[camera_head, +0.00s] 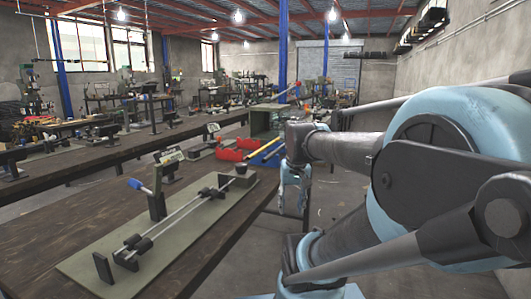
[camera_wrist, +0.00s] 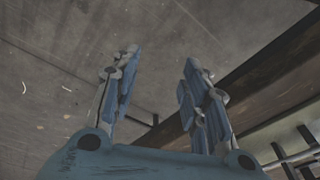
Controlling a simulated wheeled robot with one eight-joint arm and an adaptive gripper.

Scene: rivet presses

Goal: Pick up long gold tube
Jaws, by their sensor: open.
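A long gold-yellow tube (camera_head: 262,147) lies slanted at the far right end of the near workbench (camera_head: 60,225), beside a dark blue tube (camera_head: 274,152). My gripper (camera_head: 292,204) hangs to the right of the tubes in the head view, past the bench's edge and over the floor, with its fingers pointing down. In the wrist view its two fingers (camera_wrist: 160,70) stand apart with nothing between them. The tube does not show in the wrist view.
Red bins (camera_head: 230,154) sit just left of the tubes. A press fixture with long rods (camera_head: 185,213) stands on the near bench. A green-grey crate (camera_head: 268,120) is behind the tubes. The floor (camera_wrist: 60,70) below my gripper looks clear, with a dark beam (camera_wrist: 260,75) at right.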

